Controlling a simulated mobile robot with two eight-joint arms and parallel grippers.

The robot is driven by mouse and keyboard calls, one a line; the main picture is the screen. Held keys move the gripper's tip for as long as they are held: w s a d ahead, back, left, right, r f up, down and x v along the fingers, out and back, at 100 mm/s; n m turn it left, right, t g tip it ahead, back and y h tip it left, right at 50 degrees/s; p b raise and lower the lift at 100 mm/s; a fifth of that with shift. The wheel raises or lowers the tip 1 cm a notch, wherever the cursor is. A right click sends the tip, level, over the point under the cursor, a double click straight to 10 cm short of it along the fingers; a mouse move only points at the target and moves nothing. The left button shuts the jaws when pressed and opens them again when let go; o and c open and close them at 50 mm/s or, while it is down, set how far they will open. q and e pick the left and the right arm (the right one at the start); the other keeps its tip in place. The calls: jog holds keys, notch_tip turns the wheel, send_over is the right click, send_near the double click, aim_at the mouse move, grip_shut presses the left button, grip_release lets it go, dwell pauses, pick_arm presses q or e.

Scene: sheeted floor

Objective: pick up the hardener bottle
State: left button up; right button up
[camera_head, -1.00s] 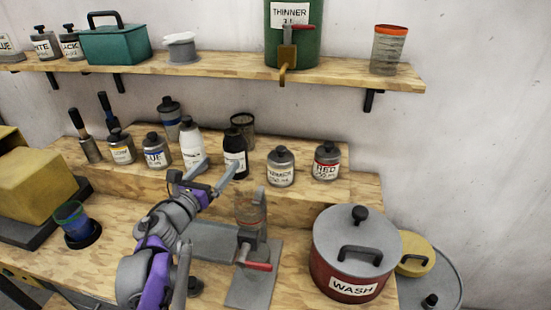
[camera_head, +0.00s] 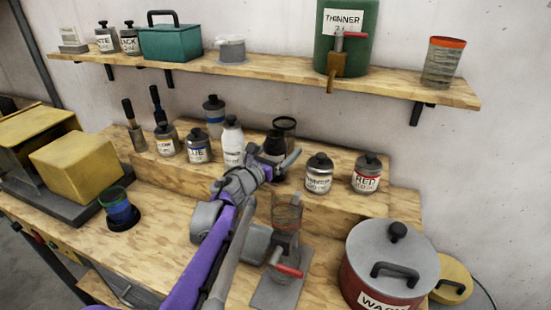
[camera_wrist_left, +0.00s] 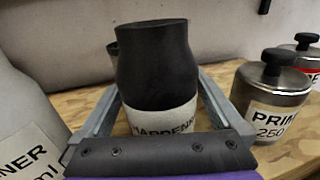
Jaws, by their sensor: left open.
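The hardener bottle (camera_head: 275,144) is black with a white label and stands on the raised wooden step, partly hidden by my gripper in the head view. In the left wrist view the hardener bottle (camera_wrist_left: 155,65) stands upright, its label partly covered by the gripper's near bar. My left gripper (camera_head: 268,161) is open, with one finger on each side of the bottle. In the left wrist view the left gripper (camera_wrist_left: 158,88) shows a gap on the right; contact on the left is unclear. My right gripper is not in view.
A white thinner bottle (camera_wrist_left: 22,125) stands close on the left and a primer tin (camera_wrist_left: 272,88) on the right. A clamp-like stand with a red handle (camera_head: 288,271) and a wash pot (camera_head: 390,265) are in front.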

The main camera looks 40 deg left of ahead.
pick_arm(q)
grip_shut()
dwell(0.5)
jog(key=shift+r, duration=0.1)
